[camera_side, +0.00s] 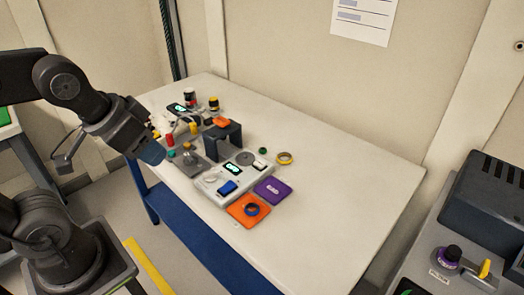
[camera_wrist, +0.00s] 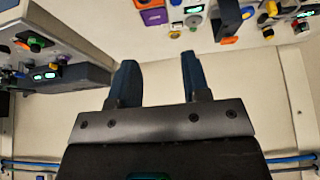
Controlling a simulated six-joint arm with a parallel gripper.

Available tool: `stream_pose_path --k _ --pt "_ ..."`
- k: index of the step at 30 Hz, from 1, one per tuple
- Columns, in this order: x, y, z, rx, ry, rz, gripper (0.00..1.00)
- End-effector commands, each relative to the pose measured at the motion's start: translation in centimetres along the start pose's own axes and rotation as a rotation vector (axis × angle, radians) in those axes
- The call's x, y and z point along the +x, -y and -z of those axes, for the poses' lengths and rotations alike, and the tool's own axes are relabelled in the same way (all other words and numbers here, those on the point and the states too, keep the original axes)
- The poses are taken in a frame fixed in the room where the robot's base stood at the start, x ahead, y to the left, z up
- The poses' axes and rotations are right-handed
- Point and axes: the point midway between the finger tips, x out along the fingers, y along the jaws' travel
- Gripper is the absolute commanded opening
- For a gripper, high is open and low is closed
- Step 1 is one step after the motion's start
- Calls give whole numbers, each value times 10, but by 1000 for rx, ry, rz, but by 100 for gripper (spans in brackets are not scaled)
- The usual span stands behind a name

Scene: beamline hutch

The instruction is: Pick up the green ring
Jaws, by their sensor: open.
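A small dark green ring (camera_side: 263,150) lies flat on the white table in the side view, just left of a yellow ring and right of a round grey disc. My gripper (camera_side: 155,154) is left of the ring in the side view, above the table's left edge and apart from the ring. In the wrist view my gripper (camera_wrist: 155,65) has its two blue fingers spread with nothing between them.
The yellow ring (camera_side: 284,158), purple plate (camera_side: 272,189), orange plate (camera_side: 238,213) and grey instrument box (camera_side: 209,187) surround the ring's area. A dark bracket (camera_side: 223,137) stands between my gripper and the ring. The table's right side (camera_side: 350,190) is clear.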

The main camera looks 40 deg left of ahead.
Motion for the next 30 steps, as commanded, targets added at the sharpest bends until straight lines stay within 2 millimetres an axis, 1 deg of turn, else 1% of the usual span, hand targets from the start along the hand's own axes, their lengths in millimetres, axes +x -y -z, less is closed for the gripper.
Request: stream_pose_path --k 1,5,12,14,15,17,20,21,23,24,26,27,29,30 --pt "0 0 0 0 0 0 48" --pt "0 0 0 0 0 0 61" --pt "0 0 1 -1 1 0 61" --pt "0 1 7 -3 5 1 61" --pt "0 1 12 -6 12 3 61" --pt "0 3 26 -12 25 6 61" --pt "5 6 59 -26 57 12 61" --pt "9 9 74 -33 72 14 61" --pt "16 12 97 -44 91 19 61" --pt "22 15 112 -51 106 22 61" --pt "34 19 133 -61 127 25 61" --pt "42 22 147 -67 141 28 61" --pt "57 28 167 -78 161 32 61" --pt "68 32 179 -85 175 34 61"
